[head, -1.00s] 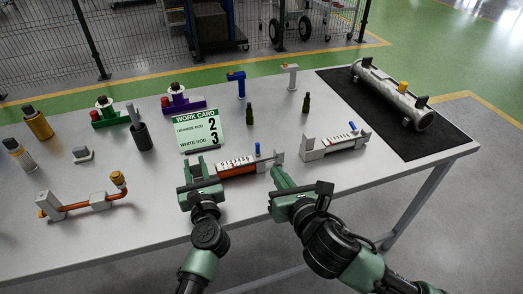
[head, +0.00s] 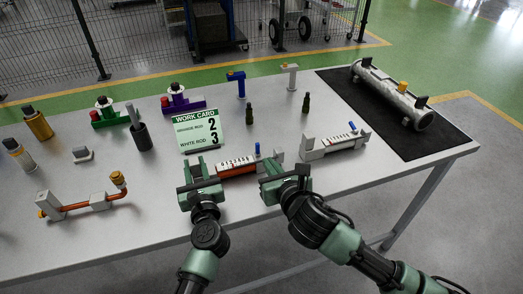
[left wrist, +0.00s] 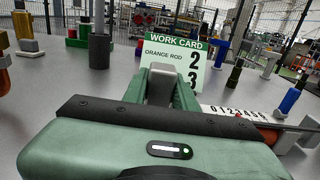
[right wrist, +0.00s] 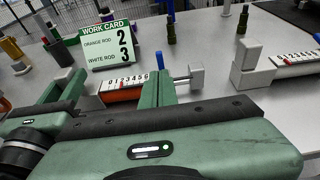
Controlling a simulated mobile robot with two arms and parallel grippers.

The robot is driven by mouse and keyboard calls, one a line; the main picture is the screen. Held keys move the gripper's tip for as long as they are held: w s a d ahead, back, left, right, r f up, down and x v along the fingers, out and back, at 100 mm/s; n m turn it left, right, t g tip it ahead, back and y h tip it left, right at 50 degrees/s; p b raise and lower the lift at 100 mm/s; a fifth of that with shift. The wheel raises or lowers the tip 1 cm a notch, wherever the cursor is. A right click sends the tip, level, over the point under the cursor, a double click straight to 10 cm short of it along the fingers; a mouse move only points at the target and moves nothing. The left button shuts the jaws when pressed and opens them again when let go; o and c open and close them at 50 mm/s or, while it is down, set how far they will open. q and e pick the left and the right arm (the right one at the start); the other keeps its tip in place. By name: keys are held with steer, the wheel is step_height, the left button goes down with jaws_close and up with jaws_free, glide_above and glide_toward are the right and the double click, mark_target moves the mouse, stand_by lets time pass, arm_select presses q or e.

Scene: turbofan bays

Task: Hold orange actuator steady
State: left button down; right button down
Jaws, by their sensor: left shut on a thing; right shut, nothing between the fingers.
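The orange actuator (head: 240,172) lies on the table, with a white numbered scale and an upright blue pin (head: 256,149) near its right end. In the left wrist view, its scale (left wrist: 235,114) and orange tube run off to the right. My left gripper (head: 198,170) is shut on the actuator's left end, whose grip point is partly hidden by the fingers. My right gripper (head: 272,168) is shut and empty, close in front of the actuator's right end. In the right wrist view, its fingers cover part of the actuator (right wrist: 122,96); contact cannot be told.
A work card (head: 198,130) reads orange rod 2, white rod 3, behind the actuator. A white actuator (head: 333,146) lies to the right. Two dark green bottle-like pieces (head: 249,113) stand behind. A copper pipe assembly (head: 85,202) lies at left. A black mat (head: 450,137) bears a cylinder.

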mark_target(258, 144)
steer(key=x, duration=0.4)
steer(key=r+x, duration=0.1)
steer(key=x, duration=0.1)
steer(key=shift+w+a+f, duration=0.1)
steer(key=shift+w+a, duration=0.05)
steer(key=shift+w, duration=0.35)
steer(key=shift+w+a+r+g+h, duration=0.1)
steer(key=shift+w+r+g+h, duration=0.2)
steer(key=shift+g, duration=0.4)
steer(key=shift+w+a+r+g+h, duration=0.1)
steer(key=shift+w+r+g, duration=0.3)
steer(key=shift+g, duration=0.3)
steer(key=w+g, duration=0.1)
steer(key=g, duration=0.2)
steer(key=shift+w+a+h, duration=0.2)
steer(key=shift+w+h, duration=0.2)
steer(key=w, duration=0.2)
steer(key=shift+w+a+f, duration=0.25)
steer(key=shift+w+a, duration=0.05)
steer(key=shift+a, duration=0.1)
steer(key=shift+r, duration=0.15)
